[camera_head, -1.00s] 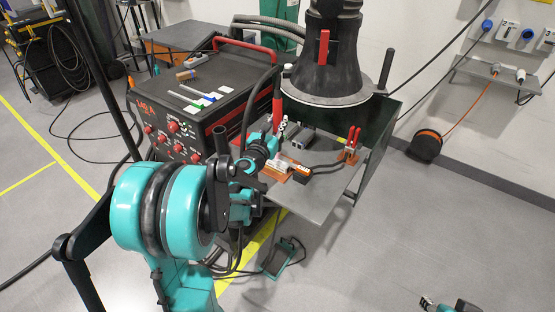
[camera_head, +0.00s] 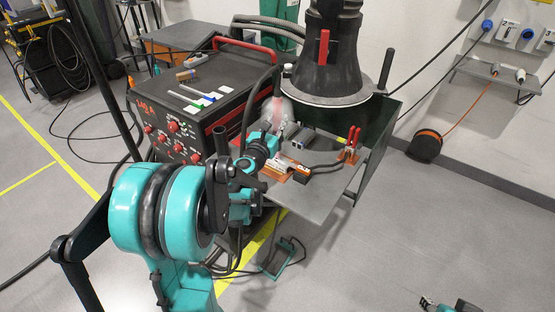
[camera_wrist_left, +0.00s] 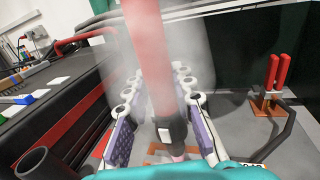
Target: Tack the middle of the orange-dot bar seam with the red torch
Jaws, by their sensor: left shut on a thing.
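My left gripper (camera_head: 278,132) is over the left part of the grey work table (camera_head: 318,193). In the left wrist view its fingers (camera_wrist_left: 160,110) are shut around the red torch (camera_wrist_left: 148,55), which stands upright between them. Pale smoke surrounds the torch, which shows faintly in the head view (camera_head: 277,106). A small pink glow shows low by the torch, near the bottom edge of the wrist view. Grey metal bars (camera_head: 298,138) lie on the table just right of the gripper. No orange dot can be made out. My right gripper (camera_head: 432,303) is partly visible at the bottom right.
A red-handled clamp (camera_head: 352,139) stands on the table's right side. A black extraction hood (camera_head: 327,72) hangs close behind the bars. The welding machine (camera_head: 180,125) stands at left.

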